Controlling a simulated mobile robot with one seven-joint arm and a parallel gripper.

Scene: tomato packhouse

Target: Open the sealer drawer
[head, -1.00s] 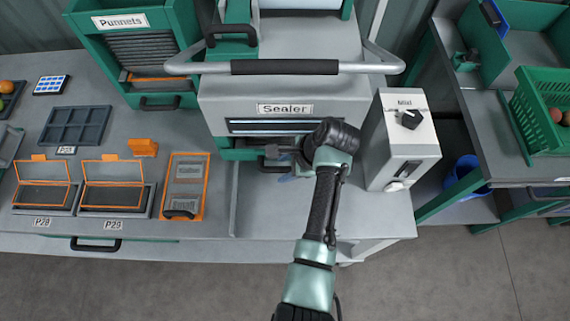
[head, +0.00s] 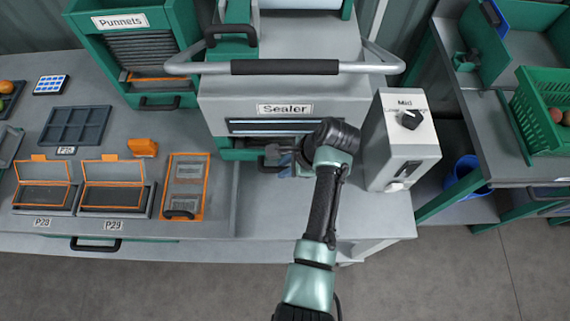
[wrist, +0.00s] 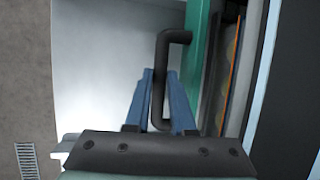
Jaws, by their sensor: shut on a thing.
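The sealer (head: 285,108) stands at the back middle of the bench with its label facing me. Its drawer has a green front (head: 240,154), low under the sealer body and partly hidden by my arm. The dark drawer handle (head: 270,164) shows just left of my gripper (head: 285,160). In the wrist view the black bar handle (wrist: 159,80) lies between the two blue fingers of my gripper (wrist: 160,88), which is shut on it. The green drawer front (wrist: 196,55) is just right of it. Beyond the front I see a narrow strip with an orange edge.
A grey control box (head: 400,140) with a knob stands close right of my arm. A grey lifting bar (head: 285,67) crosses the sealer's front. Orange-framed trays (head: 113,183) and a flat orange-framed unit (head: 186,187) sit on the left. Bench space directly before the drawer looks clear.

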